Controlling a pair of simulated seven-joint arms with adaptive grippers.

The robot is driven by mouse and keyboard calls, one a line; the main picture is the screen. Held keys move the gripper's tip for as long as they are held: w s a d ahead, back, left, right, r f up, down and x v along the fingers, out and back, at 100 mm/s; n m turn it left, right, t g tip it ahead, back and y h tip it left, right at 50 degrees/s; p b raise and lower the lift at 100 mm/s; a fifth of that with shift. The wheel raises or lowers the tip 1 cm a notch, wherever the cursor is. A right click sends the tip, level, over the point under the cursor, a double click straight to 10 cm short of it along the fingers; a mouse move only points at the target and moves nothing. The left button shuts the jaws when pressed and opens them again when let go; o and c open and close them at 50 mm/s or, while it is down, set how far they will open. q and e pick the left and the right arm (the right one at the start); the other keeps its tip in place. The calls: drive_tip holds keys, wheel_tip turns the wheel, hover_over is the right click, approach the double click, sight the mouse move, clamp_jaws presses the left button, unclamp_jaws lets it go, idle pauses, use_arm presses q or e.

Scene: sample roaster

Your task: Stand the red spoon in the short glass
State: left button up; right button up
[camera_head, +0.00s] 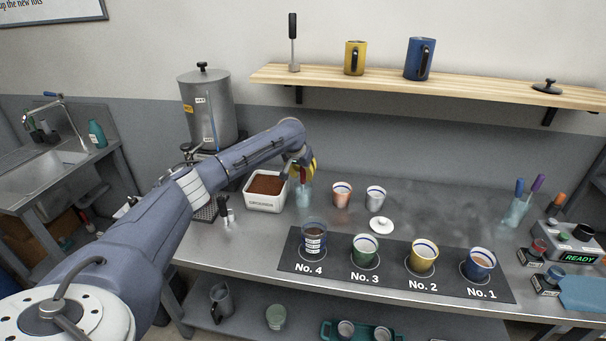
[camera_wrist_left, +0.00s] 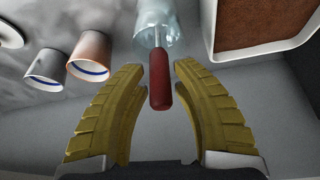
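The red spoon has a red handle (camera_wrist_left: 160,82) and a thin metal shaft. In the left wrist view its shaft runs into the mouth of the short clear glass (camera_wrist_left: 148,22). In the head view the glass (camera_head: 303,196) stands on the counter and the red handle (camera_head: 303,175) rises above it. My left gripper (camera_head: 304,168) is above the glass. In the left wrist view its yellow fingers (camera_wrist_left: 158,68) are apart, one on each side of the handle, with gaps showing. The spoon's bowl is hard to make out. My right gripper is not in view.
A white bin of brown grounds (camera_head: 264,201) stands close left of the glass.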

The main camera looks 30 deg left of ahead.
use_arm(q)
drive_tip(key=shift+o, duration=0.2)
drive_tip(key=shift+r, duration=0.1)
drive_tip(key=a+v, duration=0.1)
drive_tip(key=v, duration=1)
drive_tip(key=shift+s+d+r, duration=0.2)
drive_tip(key=shift+d+r, duration=0.2)
drive_tip(key=shift+d, duration=0.1)
